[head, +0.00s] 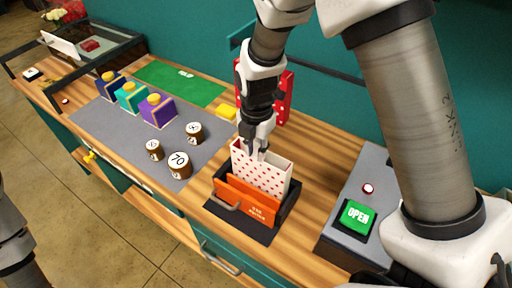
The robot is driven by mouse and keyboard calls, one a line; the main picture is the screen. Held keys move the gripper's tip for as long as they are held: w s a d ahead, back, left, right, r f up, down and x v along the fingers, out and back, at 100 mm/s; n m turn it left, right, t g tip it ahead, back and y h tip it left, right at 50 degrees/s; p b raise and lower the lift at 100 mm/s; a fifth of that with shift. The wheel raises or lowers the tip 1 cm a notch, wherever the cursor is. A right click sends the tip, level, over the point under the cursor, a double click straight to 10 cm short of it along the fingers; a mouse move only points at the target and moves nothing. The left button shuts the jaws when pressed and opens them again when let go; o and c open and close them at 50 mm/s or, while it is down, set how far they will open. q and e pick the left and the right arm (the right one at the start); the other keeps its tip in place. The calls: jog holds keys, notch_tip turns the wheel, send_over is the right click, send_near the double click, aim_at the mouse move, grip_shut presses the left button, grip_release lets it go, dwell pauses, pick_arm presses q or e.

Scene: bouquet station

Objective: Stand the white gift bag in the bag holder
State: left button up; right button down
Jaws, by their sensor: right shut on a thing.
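The white gift bag (262,172) has red dots and stands roughly upright in the black bag holder (289,205). An orange panel with small lettering (248,200) is in front of it and hides its lower part, so I cannot see whether its base rests on the bottom. My right gripper (257,150) reaches down from above and is shut on the bag's upper edge. My left arm shows only at the left edge, and its gripper is out of view.
A grey box with a green OPEN button (357,217) stands right of the holder. A grey mat (120,128) on the left carries several numbered round pieces and coloured boxes. A red stand (283,98) is behind my right gripper. A green mat (178,82) lies farther back.

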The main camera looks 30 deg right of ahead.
jog(key=c, duration=0.9)
grip_release()
jog(key=shift+c, duration=0.2)
notch_tip(320, 180, up, 12)
jog(key=shift+w, duration=0.1)
